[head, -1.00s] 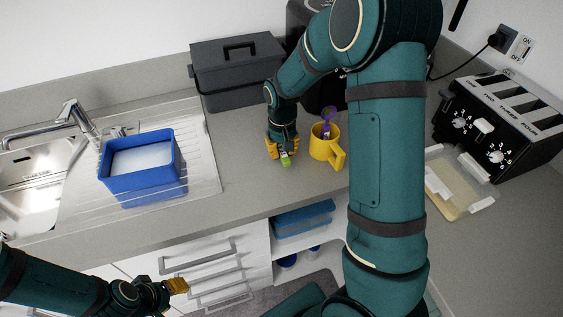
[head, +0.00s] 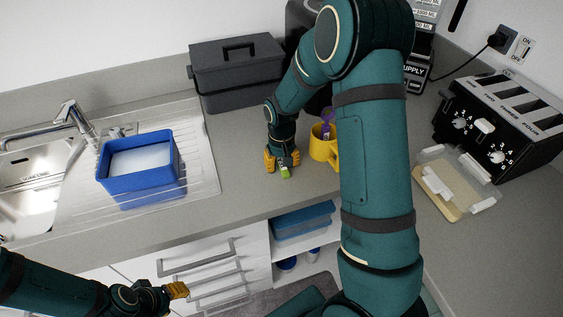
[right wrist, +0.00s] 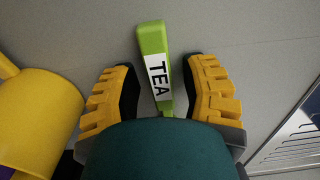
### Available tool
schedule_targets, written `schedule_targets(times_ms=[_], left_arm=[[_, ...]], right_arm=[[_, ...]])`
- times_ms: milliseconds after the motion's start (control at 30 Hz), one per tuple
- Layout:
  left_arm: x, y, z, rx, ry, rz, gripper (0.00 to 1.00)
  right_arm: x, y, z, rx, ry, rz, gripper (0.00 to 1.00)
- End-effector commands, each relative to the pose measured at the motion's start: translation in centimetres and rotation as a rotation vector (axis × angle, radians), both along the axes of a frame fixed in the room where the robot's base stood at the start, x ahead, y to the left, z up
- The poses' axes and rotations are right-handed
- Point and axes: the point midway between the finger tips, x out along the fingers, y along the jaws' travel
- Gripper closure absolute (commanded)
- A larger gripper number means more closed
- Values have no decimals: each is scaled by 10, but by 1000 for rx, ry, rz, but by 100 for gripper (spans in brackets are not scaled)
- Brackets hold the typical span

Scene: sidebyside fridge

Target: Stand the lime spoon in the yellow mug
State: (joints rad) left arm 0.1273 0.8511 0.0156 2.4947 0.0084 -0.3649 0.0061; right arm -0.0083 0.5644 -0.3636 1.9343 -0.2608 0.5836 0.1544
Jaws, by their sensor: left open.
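The lime spoon (head: 284,172) is on the counter just left of the yellow mug (head: 318,147). Its handle, labelled TEA, also shows in the right wrist view (right wrist: 153,45); its other end is hidden under my wrist. My right gripper (head: 282,163) is low over the spoon, with its yellow fingers on either side of the handle (right wrist: 160,75) and gaps between. The mug stands upright with a purple spoon (head: 326,127) in it; my right arm covers part of it. My left gripper (head: 175,291) is open and empty, in front of the drawers.
A blue tub (head: 140,187) stands on the sink drainer at left. A dark toolbox (head: 238,75) is at the back. A toaster (head: 500,125) and a clear-lidded container (head: 437,193) are at right. The counter left of my right gripper is clear.

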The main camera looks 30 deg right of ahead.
Motion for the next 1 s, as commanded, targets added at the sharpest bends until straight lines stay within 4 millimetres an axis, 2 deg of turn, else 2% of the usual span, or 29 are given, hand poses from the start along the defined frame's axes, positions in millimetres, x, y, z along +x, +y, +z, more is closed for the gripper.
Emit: schedule_targets(times_ms=[233, 367, 800, 1000], left_arm=[[0, 0, 1, 0, -1, 0, 53], [1, 0, 4, 0, -2, 2, 53], [5, 1, 17, 3, -12, 9, 53], [6, 1, 19, 4, -15, 11, 53]], right_arm=[[0, 0, 1, 0, 0, 0, 57], [1, 0, 11, 0, -4, 0, 57], [0, 0, 96, 0, -4, 1, 57], [0, 0, 118, 0, -2, 0, 57]])
